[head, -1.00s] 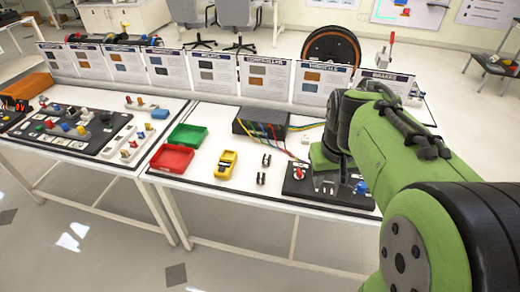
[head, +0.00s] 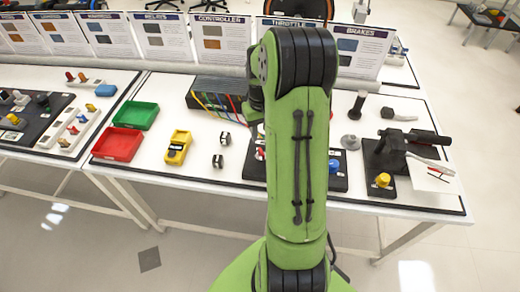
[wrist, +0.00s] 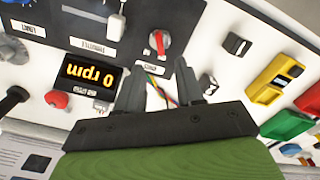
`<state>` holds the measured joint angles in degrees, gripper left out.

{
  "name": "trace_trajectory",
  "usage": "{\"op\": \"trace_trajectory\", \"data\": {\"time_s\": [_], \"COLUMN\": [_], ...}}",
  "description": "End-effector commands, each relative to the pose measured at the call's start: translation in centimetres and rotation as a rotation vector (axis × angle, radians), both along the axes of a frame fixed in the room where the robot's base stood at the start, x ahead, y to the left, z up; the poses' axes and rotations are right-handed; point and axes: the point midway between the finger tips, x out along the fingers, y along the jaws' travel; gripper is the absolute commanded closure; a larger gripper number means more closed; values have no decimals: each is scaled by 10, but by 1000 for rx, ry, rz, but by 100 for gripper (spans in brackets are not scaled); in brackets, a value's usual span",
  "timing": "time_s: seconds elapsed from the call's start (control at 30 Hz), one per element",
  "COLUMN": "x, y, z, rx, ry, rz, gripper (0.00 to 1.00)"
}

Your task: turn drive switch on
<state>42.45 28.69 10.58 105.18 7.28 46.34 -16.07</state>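I cannot tell for certain which control is the drive switch. A display (wrist: 92,76) shows 0 rpm, upside down. My gripper (wrist: 158,68) is open and empty, its fingers apart near the panel edge by the knob, not touching it. In the head view, my arm hides my gripper and most of the panel (head: 252,172); a red knob (head: 260,153) shows at its left.
A red tray (head: 117,145), a green tray (head: 136,115) and a yellow meter (head: 177,146) are to the left. A black box with coloured wires (head: 210,95) stands behind. A dark lever unit (head: 385,155) is at the right. Upright info cards line the table's back.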

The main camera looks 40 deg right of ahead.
Motion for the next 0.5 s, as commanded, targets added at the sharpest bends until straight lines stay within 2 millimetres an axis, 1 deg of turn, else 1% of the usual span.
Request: {"op": "trace_trajectory", "data": {"time_s": [0.03,0.2,0.33,0.5], "x": [-1,-1,-1,0], "y": [1,1,0,0], "z": [-17,-57,-76,-83], "rx": [4,3,0,-1], "ry": [4,4,1,0], "rz": [0,0,0,0], "gripper": [63,63,63,63]}}
